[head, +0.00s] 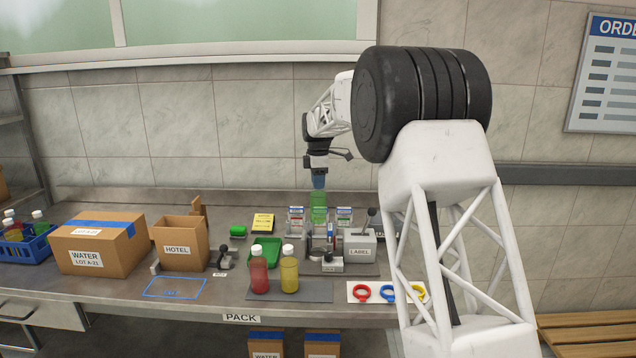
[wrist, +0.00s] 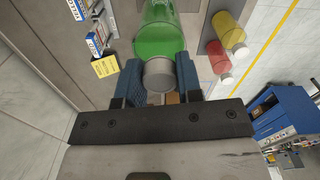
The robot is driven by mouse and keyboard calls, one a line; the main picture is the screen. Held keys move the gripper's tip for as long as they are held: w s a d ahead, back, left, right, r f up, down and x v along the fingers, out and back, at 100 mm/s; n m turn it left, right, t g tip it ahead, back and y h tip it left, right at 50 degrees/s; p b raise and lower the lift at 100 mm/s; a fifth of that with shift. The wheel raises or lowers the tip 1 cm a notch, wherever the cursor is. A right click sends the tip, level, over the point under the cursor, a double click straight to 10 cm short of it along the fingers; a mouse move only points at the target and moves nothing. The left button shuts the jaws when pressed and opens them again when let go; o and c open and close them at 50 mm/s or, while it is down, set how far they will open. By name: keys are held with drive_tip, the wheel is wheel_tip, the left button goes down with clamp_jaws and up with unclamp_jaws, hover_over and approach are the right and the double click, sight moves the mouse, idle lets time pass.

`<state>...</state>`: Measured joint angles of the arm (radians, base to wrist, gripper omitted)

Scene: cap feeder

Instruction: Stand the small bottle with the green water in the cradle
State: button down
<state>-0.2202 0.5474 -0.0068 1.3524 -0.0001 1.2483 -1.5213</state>
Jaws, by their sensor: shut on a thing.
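The green-water bottle (head: 319,208) hangs upright under my gripper (head: 319,182) at the label machine (head: 359,248). The cradle seems to be the dark fixture with round parts (head: 318,243) just left of the LABEL box. The bottle's lower end is over or behind this fixture. I cannot tell whether it touches, and the cradle's seat is not clear.
A red bottle (head: 259,272) and a yellow bottle (head: 289,272) stand on a dark mat in front. Label holders (head: 296,218) flank the green bottle. A green tray (head: 265,251) is to the left. Coloured rings (head: 388,293) lie on a white card front right.

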sight(318, 192)
drive_tip(key=shift+f, duration=0.1)
drive_tip(key=shift+f, duration=3.45)
drive_tip(key=shift+f, duration=2.4)
